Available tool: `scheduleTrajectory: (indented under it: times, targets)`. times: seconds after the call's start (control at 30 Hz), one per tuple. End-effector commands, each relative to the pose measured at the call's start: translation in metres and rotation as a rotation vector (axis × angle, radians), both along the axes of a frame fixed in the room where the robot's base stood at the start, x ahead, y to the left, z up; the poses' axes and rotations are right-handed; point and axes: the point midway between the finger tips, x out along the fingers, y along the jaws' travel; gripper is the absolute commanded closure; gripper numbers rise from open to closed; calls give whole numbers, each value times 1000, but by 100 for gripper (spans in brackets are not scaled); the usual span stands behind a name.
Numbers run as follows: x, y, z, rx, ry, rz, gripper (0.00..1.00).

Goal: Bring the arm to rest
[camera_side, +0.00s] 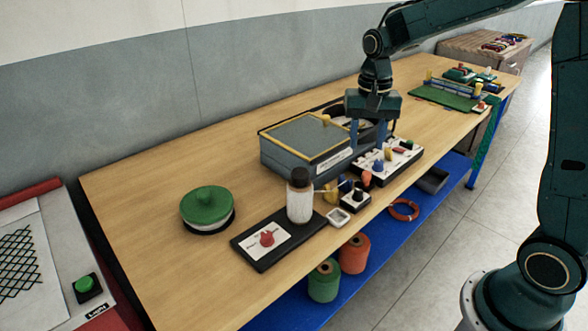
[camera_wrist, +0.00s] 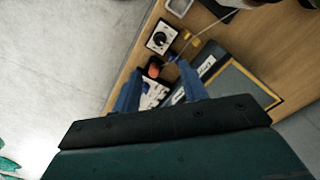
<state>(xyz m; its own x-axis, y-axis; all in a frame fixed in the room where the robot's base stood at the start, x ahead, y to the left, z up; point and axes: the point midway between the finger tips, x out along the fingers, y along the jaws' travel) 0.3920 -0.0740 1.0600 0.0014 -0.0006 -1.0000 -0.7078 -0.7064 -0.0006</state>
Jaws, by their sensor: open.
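My gripper (camera_side: 368,140) hangs from the dark green arm over the right part of the wooden bench, pointing down. Its two blue fingers are apart with nothing held between them. In the side view they are beside the grey box with yellow edging (camera_side: 305,140), above a white panel with coloured knobs (camera_side: 392,160). In the wrist view the blue fingers (camera_wrist: 160,85) frame part of the panel and an orange knob (camera_wrist: 154,70). The fingertips look above the panel; the exact gap cannot be told. The gripper hides part of the box and panel.
A small dial box (camera_side: 355,199) is near the front edge. Bare wood lies at the bench's left.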

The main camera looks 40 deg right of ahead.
Motion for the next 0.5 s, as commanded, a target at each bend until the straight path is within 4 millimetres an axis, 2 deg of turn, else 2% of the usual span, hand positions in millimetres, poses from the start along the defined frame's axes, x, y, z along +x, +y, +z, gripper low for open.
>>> scheduleTrajectory:
  times: [0.27, 0.5]
  targets:
    - [-3, 2, 3, -1, -7, 12, 57]
    - [-21, 12, 25, -12, -56, 85, 57]
